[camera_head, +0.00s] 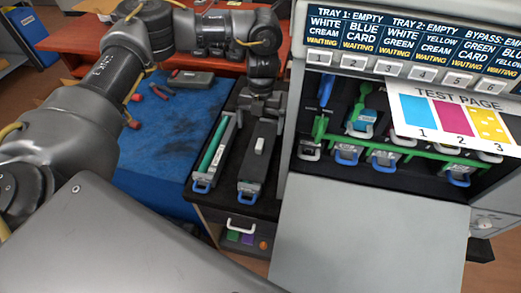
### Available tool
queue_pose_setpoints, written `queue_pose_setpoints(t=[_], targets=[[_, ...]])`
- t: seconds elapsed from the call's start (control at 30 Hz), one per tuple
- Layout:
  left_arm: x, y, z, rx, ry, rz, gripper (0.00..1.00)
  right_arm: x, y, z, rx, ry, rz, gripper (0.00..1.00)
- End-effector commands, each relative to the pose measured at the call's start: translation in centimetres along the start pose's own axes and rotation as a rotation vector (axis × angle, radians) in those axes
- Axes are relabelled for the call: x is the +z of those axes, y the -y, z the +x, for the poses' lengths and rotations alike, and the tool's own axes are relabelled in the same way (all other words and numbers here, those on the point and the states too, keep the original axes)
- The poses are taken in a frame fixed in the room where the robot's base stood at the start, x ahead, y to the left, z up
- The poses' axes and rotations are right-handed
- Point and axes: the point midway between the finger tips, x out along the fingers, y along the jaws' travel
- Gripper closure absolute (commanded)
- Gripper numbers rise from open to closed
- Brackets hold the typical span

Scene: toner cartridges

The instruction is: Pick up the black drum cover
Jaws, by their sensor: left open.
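The black drum cover (257,168) is a long dark piece with a small white grip on its top. It lies lengthwise on the dark cart top, and a blue latch shows at its near end. Beside it on the left lies a similar long unit with an exposed teal roller (213,146). My left gripper (262,112) is open, pointing down over the far end of the black cover, behind the white grip. I cannot tell whether it touches the cover. My right gripper is not in view.
The printer (365,215) stands close on the right, with its front open and several cartridges inside. A test page (455,118) hangs over the opening. A blue mat (160,150) with a few tools lies left of the cart.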

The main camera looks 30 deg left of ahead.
Motion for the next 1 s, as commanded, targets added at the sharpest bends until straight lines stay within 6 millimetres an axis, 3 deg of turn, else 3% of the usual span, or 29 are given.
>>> queue_pose_setpoints(t=[0.13,0.47,0.8,1.0], targets=[[-0.1,0.0,2.5,0.0,-0.004,0.0,0.0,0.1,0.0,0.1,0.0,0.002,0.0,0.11],[0.0,0.0,3.9,0.0,-0.001,0.0,0.0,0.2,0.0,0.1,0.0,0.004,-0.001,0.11],[0.0,0.2,8.4,0.001,-0.002,-0.001,0.0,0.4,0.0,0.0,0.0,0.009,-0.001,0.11],[0.1,0.2,8.8,0.0,0.0,0.0,0.0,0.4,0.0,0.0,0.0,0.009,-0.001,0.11]])
